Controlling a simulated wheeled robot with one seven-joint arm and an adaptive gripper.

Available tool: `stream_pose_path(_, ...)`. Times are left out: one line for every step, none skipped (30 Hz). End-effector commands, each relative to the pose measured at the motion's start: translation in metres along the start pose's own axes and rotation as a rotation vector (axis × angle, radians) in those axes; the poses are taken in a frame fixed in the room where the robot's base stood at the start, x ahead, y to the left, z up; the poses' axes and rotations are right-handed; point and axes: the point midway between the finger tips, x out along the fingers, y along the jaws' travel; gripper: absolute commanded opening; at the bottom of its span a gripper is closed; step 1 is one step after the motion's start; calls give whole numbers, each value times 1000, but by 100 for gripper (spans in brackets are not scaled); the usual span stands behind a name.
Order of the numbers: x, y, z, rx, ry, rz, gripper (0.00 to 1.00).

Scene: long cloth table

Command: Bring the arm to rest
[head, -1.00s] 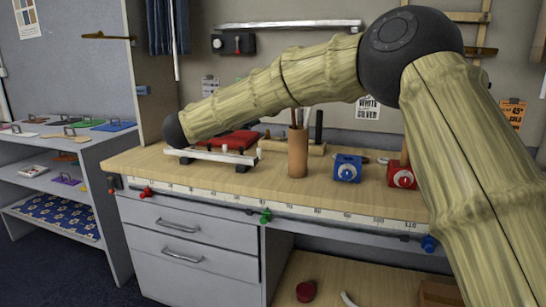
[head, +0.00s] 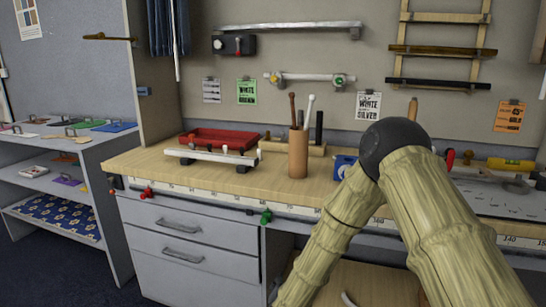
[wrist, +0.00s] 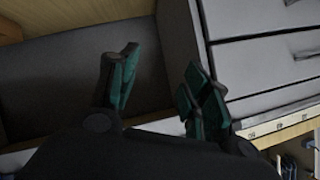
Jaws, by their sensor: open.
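My arm shows in the head view as pale, bamboo-like links with a dark round joint, at the right in front of the workbench. The forearm points down and to the left, toward the bottom edge of the picture. My gripper is outside the head view. In the wrist view my gripper (wrist: 158,88) has its two teal-padded fingers apart with nothing between them. Beyond the fingers are the dark side panel and grey drawers (wrist: 270,50) of the bench.
The wooden workbench (head: 140,160) holds a red tray (head: 215,140), a white rail tool (head: 210,155), a brown cup with sticks (head: 298,155) and a blue box (head: 344,166). Green and red clamps sit on its front edge. A grey shelf unit (head: 85,150) stands at the left.

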Motion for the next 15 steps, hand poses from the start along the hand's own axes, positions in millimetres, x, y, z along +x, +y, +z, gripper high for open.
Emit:
stream_pose_path(-8,32,25,-48,-64,20,48)
stream_pose_path(-13,50,39,-76,-104,30,48)
stream_pose_path(-22,74,57,-112,-155,44,48)
stream_pose_path(-29,92,70,-138,-195,53,48)
stream_pose_path(-37,109,83,-163,-235,64,48)
stream_pose_path(-48,133,98,-197,-288,78,48)
stream_pose_path(-58,150,111,-221,-330,87,48)
stream_pose_path(-69,168,121,-245,-370,98,48)
stream_pose_path(-84,190,136,-275,-426,112,48)
stream_pose_path(-96,207,146,-296,-469,122,48)
stream_pose_path(-109,223,156,-317,-510,132,48)
stream_pose_path(-127,245,168,-344,-567,146,48)
stream_pose_path(-141,260,176,-363,-609,155,48)
stream_pose_path(-154,274,183,-379,-647,164,48)
stream_pose_path(-171,291,191,-399,-697,176,48)
